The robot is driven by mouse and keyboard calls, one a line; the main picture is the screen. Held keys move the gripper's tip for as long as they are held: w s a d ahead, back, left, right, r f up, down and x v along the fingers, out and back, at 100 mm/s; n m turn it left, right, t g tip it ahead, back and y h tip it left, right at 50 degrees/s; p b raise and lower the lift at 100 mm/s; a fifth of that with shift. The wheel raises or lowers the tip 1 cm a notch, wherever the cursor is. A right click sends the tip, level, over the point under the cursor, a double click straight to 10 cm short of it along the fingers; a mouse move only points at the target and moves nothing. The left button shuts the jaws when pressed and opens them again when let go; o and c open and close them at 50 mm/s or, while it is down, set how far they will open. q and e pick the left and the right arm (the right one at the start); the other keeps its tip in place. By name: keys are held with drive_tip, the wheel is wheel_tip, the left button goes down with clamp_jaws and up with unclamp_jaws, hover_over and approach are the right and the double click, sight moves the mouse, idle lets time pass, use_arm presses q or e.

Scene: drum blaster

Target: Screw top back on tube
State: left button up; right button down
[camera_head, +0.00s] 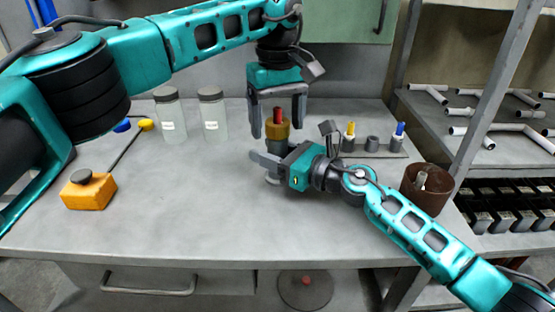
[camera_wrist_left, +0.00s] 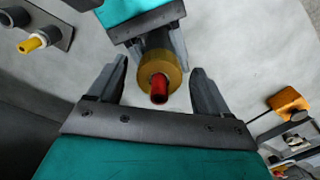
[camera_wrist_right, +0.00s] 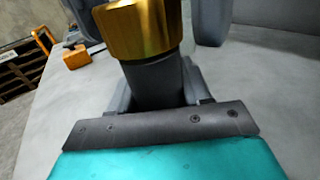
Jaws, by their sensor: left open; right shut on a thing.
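My right gripper (camera_head: 268,166) is shut on the dark grey tube (camera_head: 276,147) and holds it upright above the table. The gold-brown top (camera_head: 278,129), with a red tip (camera_head: 278,115), sits on the tube's upper end. In the right wrist view the top (camera_wrist_right: 142,28) meets the grey tube (camera_wrist_right: 155,85) between my fingers; I cannot tell how tightly it is seated. My left gripper (camera_head: 277,130) points down from above, open, its fingers on either side of the top. The left wrist view shows gaps between the top (camera_wrist_left: 158,68) and both fingers (camera_wrist_left: 160,75).
A rack (camera_head: 390,151) with yellow-tipped and blue-tipped pieces stands right of the tube. A brown cup (camera_head: 428,196) is near the table's right edge. Two lidded jars (camera_head: 171,120) stand at the back left. An orange box (camera_head: 88,192) lies left. The front middle is clear.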

use_arm(q)
drive_tip(key=shift+r, duration=0.1)
wheel_tip(320, 180, up, 7)
drive_tip(key=shift+r, duration=0.2)
idle(0.4)
use_arm(e)
drive_tip(key=shift+c, duration=2.1)
unclamp_jaws()
drive_tip(key=shift+d, duration=0.1)
